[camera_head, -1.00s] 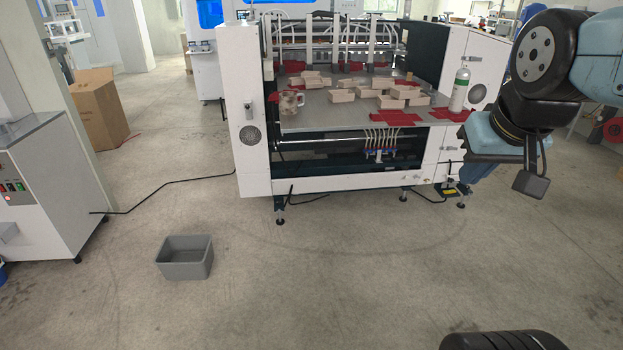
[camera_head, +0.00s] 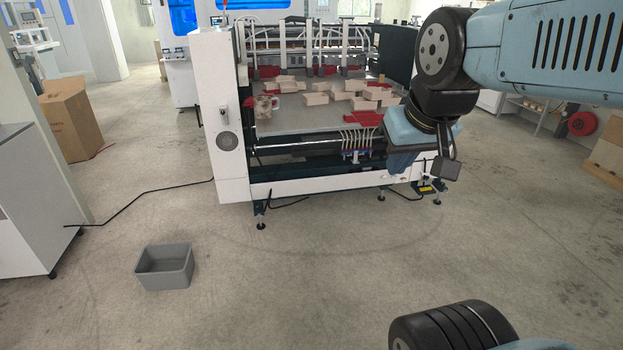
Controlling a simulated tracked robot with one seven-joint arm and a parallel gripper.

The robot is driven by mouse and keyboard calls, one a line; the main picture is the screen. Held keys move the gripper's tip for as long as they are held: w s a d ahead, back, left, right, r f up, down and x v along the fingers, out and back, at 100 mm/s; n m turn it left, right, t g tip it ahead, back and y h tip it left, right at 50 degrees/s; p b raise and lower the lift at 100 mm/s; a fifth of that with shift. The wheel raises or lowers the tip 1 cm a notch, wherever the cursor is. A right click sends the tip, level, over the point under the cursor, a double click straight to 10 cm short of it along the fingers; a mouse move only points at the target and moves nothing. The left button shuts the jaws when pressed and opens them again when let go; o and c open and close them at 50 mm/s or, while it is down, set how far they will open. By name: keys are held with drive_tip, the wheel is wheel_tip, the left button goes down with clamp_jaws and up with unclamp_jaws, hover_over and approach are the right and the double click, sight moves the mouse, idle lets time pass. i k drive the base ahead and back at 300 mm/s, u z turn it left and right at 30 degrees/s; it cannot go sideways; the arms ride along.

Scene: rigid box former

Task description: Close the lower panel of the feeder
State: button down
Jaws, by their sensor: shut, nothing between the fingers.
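The feeder is the white-framed machine (camera_head: 232,120) in the upper middle of the head view. Below its table the lower front is open, showing dark insides, a metal rod and a row of pale hoses. A long white panel (camera_head: 320,186) runs along the bottom of this opening. I cannot tell exactly how it is hinged. My gripper (camera_head: 402,163) hangs down in front of the machine's right side, shut and empty. Its fingertips are small and hard to make out. My arm covers the right end of the table and the right post.
A grey bin (camera_head: 165,267) stands on the floor at front left. A black cable (camera_head: 150,192) runs across the floor to the machine.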

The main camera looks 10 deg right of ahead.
sight(298, 187)
drive_tip(key=u, duration=0.05)
drive_tip(key=i, duration=0.95)
drive_tip(key=z, duration=0.1)
